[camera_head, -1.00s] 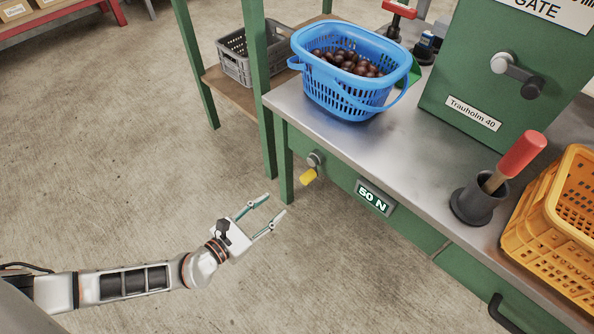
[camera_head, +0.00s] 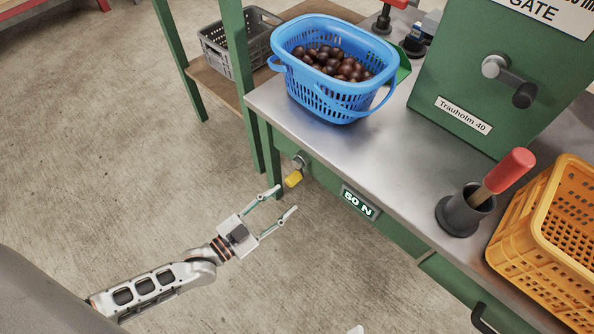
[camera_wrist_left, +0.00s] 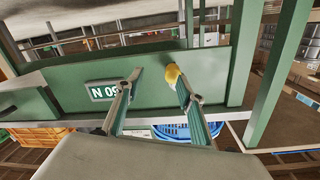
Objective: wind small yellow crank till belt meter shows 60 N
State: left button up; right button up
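The small yellow crank (camera_head: 294,179) hangs from a round grey hub (camera_head: 300,160) on the green bench front, under the blue basket. The belt meter (camera_head: 358,202), right of it, appears to read 50 N. My left gripper (camera_head: 284,200) is open and empty, its fingertips just short of the crank. In the left wrist view the crank (camera_wrist_left: 173,76) shows beyond the right finger, not between the fingers; I cannot tell whether they touch. The meter (camera_wrist_left: 104,90) appears upside down there. A small pale piece at the head view's bottom edge (camera_head: 356,330) may be my right gripper.
A blue basket of chestnuts (camera_head: 290,90) stands on the bench top (camera_head: 385,150) above the crank. A green bench leg (camera_head: 270,160) stands just left of the crank. A dark holder (camera_head: 456,217) with a red-handled tool and an orange crate (camera_head: 510,250) are at right.

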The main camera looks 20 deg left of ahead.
aim_at(288, 184)
pick_arm(q)
jog(key=shift+w+a+r+n+t+y, duration=0.2)
jog(key=shift+w+a+n+y, duration=0.05)
jog(key=shift+a+n, duration=0.25)
jog(key=shift+w+a+r+n+t+y, duration=0.25)
jog(key=shift+a+n, duration=0.1)
jog(key=shift+n, duration=0.25)
jog(key=shift+w+d, duration=0.1)
jog(key=shift+w, duration=0.2)
jog(key=b+x, duration=0.1)
jog(key=x, duration=0.4)
jog(key=shift+w+d+f+b, duration=0.15)
jog(key=shift+w+b, duration=0.15)
jog(key=shift+b, duration=0.05)
jog(key=shift+w+d, duration=0.2)
jog(key=shift+w, duration=0.45)
pick_arm(e)
jog(key=shift+a+m, duration=0.7)
jog(key=shift+m, duration=0.6)
pick_arm(q)
grip_shut()
